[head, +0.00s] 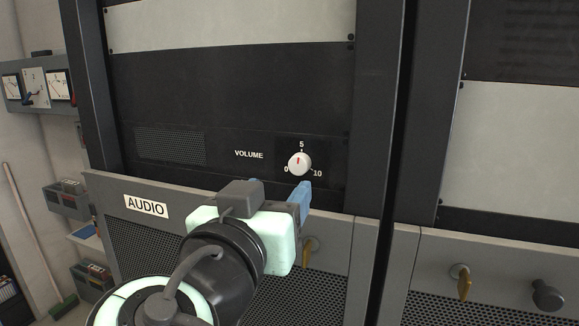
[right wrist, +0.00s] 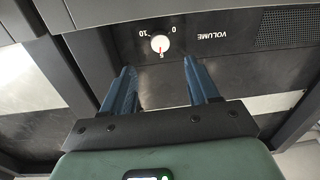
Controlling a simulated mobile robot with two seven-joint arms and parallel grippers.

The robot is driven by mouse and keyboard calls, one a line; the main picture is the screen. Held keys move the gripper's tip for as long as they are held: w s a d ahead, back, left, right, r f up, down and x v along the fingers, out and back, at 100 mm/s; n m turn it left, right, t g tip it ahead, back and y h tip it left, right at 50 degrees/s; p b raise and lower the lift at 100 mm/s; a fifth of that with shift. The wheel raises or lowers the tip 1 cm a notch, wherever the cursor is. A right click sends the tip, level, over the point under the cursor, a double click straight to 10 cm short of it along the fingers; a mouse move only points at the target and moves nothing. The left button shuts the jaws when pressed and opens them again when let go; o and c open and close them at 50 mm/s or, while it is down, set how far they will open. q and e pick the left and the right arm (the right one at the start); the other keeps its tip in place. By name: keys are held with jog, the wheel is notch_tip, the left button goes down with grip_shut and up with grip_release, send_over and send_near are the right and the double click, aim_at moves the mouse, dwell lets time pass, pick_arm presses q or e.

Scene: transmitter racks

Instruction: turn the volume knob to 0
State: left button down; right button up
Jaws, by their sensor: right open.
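The volume knob (head: 299,164) is a small white round knob with a red pointer mark, on a black panel of the audio rack. Its scale reads 0 at lower left, 5 at top and 10 at lower right; the pointer is up near 5. The right wrist view shows the knob (right wrist: 160,44) upside down, with the red mark towards the 5. My right gripper (head: 303,192) is just below and in front of the knob, apart from it. Its blue fingers (right wrist: 161,70) are open and empty, with the knob beyond, between their tips in that view. My left gripper is not in view.
Below the knob, a grey AUDIO panel (head: 150,190) with perforated mesh juts out like a ledge. A brass key (head: 308,250) is in it, partly behind my gripper. Another rack with a key (head: 463,281) and a dark knob (head: 547,295) stands at right. Wall meters hang at left.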

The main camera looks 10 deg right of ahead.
aim_at(298, 167)
jog(key=p+x, duration=0.1)
jog(key=x, duration=0.7)
jog(key=shift+r, duration=0.1)
jog(key=shift+w+d+p, duration=0.3)
jog(key=shift+w+p, duration=0.05)
jog(key=shift+w, duration=0.2)
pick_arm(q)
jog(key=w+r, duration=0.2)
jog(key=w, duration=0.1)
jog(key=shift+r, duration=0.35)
pick_arm(e)
jog(key=shift+s, duration=0.1)
jog(key=c, duration=1)
